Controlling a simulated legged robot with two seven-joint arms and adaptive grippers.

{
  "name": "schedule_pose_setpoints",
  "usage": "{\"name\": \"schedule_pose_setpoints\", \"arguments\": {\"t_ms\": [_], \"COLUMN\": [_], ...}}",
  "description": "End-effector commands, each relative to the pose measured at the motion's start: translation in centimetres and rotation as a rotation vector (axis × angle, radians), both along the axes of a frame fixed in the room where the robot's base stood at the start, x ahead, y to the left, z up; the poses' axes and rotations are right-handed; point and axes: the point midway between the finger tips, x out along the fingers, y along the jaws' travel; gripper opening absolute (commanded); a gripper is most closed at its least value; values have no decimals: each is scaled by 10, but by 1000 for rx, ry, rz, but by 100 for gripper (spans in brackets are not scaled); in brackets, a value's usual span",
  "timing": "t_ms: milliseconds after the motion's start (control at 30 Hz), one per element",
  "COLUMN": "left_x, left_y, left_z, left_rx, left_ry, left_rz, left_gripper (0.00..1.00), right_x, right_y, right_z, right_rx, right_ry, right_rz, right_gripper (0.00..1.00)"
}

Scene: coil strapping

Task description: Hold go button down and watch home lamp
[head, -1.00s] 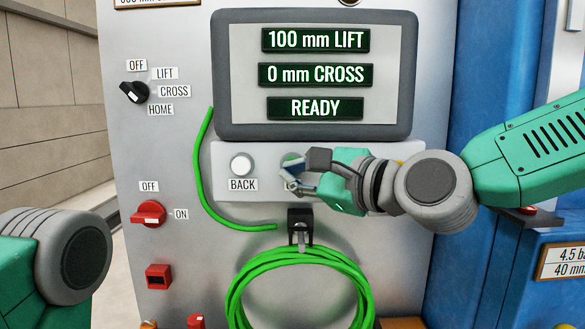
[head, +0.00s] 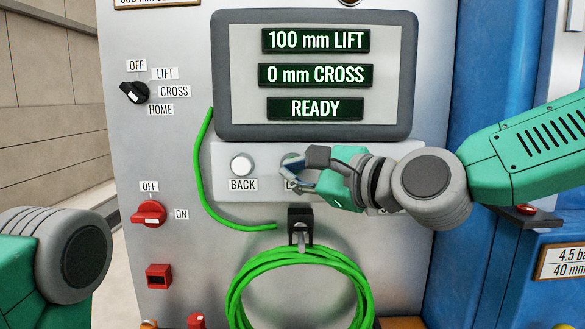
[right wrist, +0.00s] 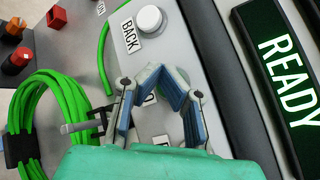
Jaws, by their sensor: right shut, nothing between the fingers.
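My right gripper (head: 290,178) is shut and empty in front of the button plate (head: 222,165), below the display. Its fingers cover most of a green button (head: 289,158) and part of the label under it, so I cannot read that label. Whether a finger touches the button I cannot tell. The right wrist view shows the blue-padded fingers (right wrist: 160,82) over the plate, beside the white BACK button (right wrist: 148,19). No lamp marked HOME shows; my gripper and wrist hide the plate's right part. My left arm enters at lower left, its gripper out of view.
The display (head: 315,75) reads 100 mm LIFT, 0 mm CROSS, READY. A black selector (head: 134,92) has OFF, LIFT, CROSS and HOME labels. A red switch (head: 149,213) is at left. A green hose coil (head: 240,285) hangs from a black hook (head: 300,222) below my gripper.

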Motion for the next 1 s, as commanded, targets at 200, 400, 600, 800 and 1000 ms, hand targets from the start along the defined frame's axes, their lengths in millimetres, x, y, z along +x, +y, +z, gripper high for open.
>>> {"name": "schedule_pose_setpoints", "arguments": {"t_ms": [200,400,600,800,1000], "left_x": [0,0,0,0,0], "left_y": [0,0,0,0,0], "left_z": [0,1,1,1,1], "left_rx": [0,0,0,0,0], "left_ry": [0,0,0,0,0], "left_rz": [0,0,0,0,0], "left_gripper": [34,34,34,34,34], "right_x": [3,5,8,10,11], "right_y": [0,0,0,0,0], "right_z": [0,0,0,0,0], "right_rx": [1,0,-1,0,1], "right_ry": [-1,0,1,0,1], "right_rz": [-1,0,1,0,-1], "right_gripper": [0,0,0,0,0]}}
